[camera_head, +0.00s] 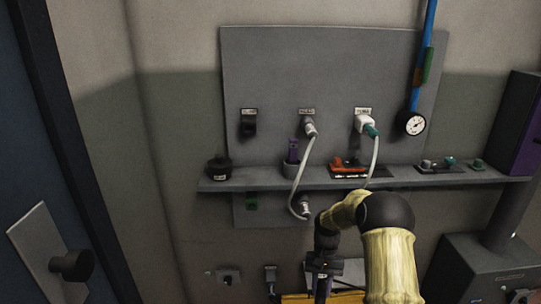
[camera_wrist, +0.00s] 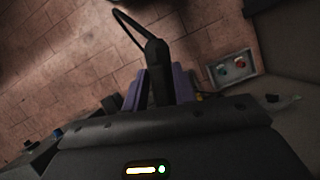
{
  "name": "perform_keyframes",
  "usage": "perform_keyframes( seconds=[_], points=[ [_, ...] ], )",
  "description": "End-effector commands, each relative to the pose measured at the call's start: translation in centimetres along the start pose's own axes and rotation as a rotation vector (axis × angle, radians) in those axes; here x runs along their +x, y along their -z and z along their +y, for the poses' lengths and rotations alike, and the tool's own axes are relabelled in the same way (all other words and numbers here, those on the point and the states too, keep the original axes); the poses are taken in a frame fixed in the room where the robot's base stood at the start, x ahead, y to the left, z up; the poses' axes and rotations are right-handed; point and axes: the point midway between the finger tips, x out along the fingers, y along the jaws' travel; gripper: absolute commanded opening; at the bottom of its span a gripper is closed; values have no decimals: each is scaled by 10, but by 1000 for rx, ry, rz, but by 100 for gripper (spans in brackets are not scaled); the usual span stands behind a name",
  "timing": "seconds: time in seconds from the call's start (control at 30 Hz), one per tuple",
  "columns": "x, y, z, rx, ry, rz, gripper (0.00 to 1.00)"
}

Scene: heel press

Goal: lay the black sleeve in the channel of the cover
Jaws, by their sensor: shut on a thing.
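My gripper (camera_wrist: 158,88) has purple fingers and is shut on a black piece (camera_wrist: 156,52) in the wrist view. The piece stands up between the fingers, and a thin black cord curves from its top to the upper left. I cannot tell whether this piece is the black sleeve. In the head view, my gripper (camera_head: 322,284) is low in the picture, beside my pale yellow arm, and its fingertips are hard to make out. I cannot pick out the cover or its channel in either view.
A grey machine (camera_head: 480,265) stands at lower right. The wrist view shows a tiled floor (camera_wrist: 60,70) and a button box (camera_wrist: 233,67).

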Motion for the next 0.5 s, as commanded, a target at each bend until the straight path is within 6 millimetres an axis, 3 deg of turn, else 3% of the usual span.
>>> perform_keyframes(
  seconds=[0.03,0.5],
  points=[
    [-16,-9,-6,-17,1,-2,0],
    [-70,-37,-4,-92,-29,-2,0]
  ],
)
